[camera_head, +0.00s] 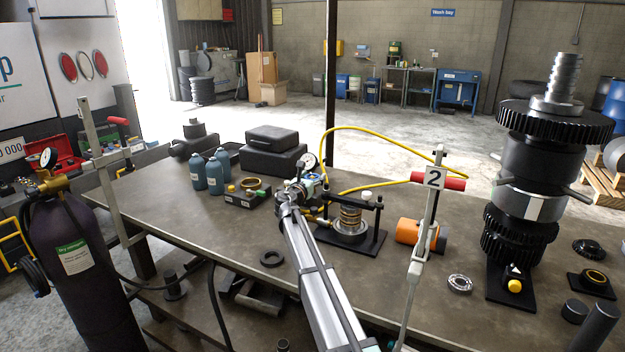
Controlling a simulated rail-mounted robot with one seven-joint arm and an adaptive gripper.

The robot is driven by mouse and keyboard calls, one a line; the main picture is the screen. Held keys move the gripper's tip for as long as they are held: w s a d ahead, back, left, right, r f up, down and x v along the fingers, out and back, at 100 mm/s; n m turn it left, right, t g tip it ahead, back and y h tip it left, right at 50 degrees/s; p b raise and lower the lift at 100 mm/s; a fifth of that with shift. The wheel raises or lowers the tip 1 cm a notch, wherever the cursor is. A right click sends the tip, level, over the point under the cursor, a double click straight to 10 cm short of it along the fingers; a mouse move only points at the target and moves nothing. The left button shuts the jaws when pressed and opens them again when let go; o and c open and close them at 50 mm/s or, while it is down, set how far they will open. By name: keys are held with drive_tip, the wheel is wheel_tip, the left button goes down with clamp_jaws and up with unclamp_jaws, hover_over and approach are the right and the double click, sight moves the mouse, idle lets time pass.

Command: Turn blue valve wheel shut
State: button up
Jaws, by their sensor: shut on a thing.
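A small blue patch, which looks like the blue valve wheel (312,181), shows just below a round white gauge (308,160) on the bench. My gripper (303,188) is at the wheel, at the far end of my grey arm that reaches up from the bottom of the picture. The gripper is shut on the wheel and covers most of it. The wheel's turn angle cannot be seen.
A fixture with a coil spring (351,217) on a black base stands right of my gripper. A yellow hose (375,137) arches behind. Blue bottles (206,174) stand left.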

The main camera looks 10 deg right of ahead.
drive_tip(key=m+g+h, duration=0.2)
drive_tip(key=h, duration=0.1)
drive_tip(key=m+g+h, duration=0.1)
drive_tip(key=m+g, duration=0.1)
drive_tip(key=shift+w+r+h, duration=0.1)
drive_tip(key=shift+w+h, duration=0.2)
drive_tip(key=m+g+h, duration=0.2)
drive_tip(key=g, duration=0.1)
drive_tip(key=shift+s+m+g+p, duration=0.1)
drive_tip(key=shift+m+g+p, duration=0.3)
drive_tip(key=shift+s+m+g+h, duration=0.1)
drive_tip(key=shift+m+g+h, duration=0.3)
drive_tip(key=shift+g, duration=0.2)
drive_tip(key=shift+s+d, duration=0.1)
drive_tip(key=o, duration=1.1)
drive_tip(key=shift+d, duration=0.1)
drive_tip(key=shift+o, duration=0.2)
drive_tip(key=v, duration=1.2)
